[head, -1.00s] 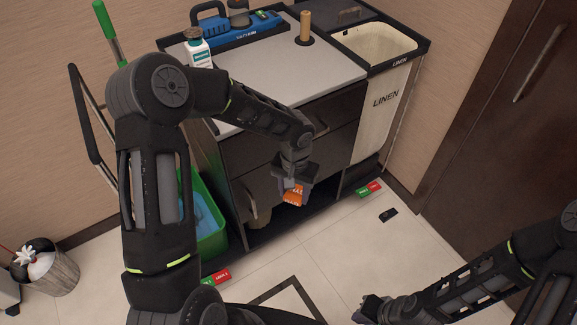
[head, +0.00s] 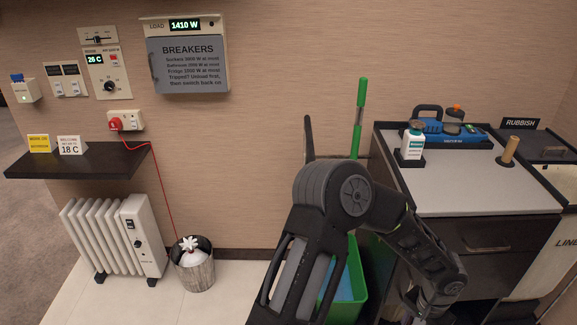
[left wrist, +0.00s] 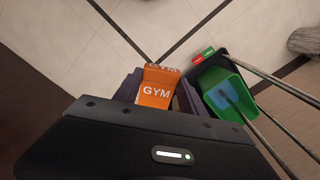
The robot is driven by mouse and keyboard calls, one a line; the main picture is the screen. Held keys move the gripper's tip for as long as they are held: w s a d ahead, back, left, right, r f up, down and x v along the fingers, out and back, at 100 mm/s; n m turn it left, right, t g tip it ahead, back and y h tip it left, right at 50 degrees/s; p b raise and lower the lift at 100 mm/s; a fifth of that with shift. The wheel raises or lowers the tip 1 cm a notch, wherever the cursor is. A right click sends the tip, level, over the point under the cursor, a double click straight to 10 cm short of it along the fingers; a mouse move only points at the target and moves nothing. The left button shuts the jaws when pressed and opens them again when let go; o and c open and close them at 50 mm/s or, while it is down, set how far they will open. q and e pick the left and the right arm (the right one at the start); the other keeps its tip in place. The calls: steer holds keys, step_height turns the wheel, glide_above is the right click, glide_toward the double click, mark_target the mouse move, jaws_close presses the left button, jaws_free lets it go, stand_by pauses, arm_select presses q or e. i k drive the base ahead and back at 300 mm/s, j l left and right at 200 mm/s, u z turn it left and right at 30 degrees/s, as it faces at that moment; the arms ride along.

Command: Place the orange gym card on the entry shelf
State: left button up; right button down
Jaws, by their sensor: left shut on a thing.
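The orange gym card (left wrist: 155,92) shows in the left wrist view with white "GYM" lettering, between the fingers of my left gripper (left wrist: 157,84). That gripper is shut on the card, held above the tiled floor. In the head view my left arm reaches to the lower right and its gripper end is at the bottom edge, where the card does not show. The entry shelf (head: 90,172) is a dark wall shelf at the left of the head view, far from the gripper. My right gripper is out of view.
A white radiator (head: 105,235) and a bin (head: 194,270) are below. The cart (head: 480,190) and a green bucket (head: 350,285) are beside my left arm.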

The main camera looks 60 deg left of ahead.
mark_target(93, 165)
steer(key=u, duration=2.4)
steer(key=i+j, duration=0.15)
steer(key=i, duration=0.45)
steer(key=i+j, duration=0.15)
steer(key=i, duration=0.5)
steer(key=i+j, duration=0.15)
steer(key=i, duration=0.45)
